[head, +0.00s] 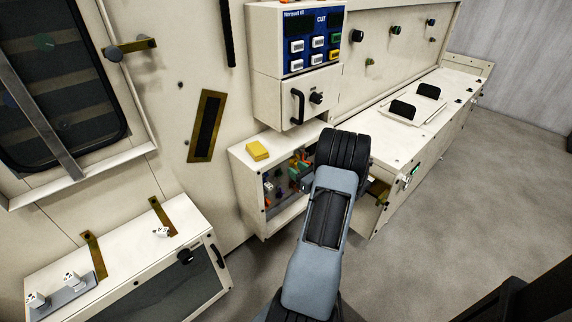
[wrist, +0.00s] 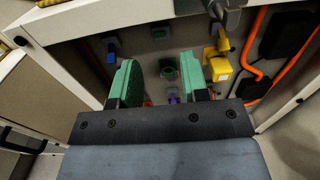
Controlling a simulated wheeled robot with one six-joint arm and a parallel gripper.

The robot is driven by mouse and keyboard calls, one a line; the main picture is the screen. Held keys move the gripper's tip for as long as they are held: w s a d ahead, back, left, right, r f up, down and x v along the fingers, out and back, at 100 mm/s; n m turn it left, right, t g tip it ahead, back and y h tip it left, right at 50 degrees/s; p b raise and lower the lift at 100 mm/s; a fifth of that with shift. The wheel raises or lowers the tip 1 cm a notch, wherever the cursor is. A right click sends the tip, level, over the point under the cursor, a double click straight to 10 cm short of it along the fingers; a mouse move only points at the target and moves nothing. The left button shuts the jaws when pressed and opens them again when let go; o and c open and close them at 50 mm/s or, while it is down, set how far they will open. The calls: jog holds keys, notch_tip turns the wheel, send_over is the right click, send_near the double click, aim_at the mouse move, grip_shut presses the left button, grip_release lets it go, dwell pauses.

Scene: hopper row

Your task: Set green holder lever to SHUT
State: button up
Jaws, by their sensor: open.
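My gripper (wrist: 156,80) is open, its two green-padded fingers reaching into an open-fronted cabinet (wrist: 78,22). A small green fitting (wrist: 168,69), which looks like the green holder, is on the back wall between and beyond the fingertips, apart from them. Its lever is too small and dark to make out, and I cannot tell its position. In the head view the cabinet (head: 243,170) is low at the centre, and my arm covers its right part and most of the gripper.
In the wrist view, a blue fitting (wrist: 110,55) is left of the fingers, a yellow one (wrist: 220,68) right, a purple one (wrist: 173,98) low between them. Orange piping (wrist: 251,68) runs at the right. A yellow block (head: 257,150) lies on the cabinet top. Grey floor (head: 455,200) is clear at right.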

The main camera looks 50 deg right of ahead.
jog(key=w, duration=0.6)
jog(key=shift+d+b, duration=0.2)
jog(key=shift+b, duration=0.15)
grip_shut()
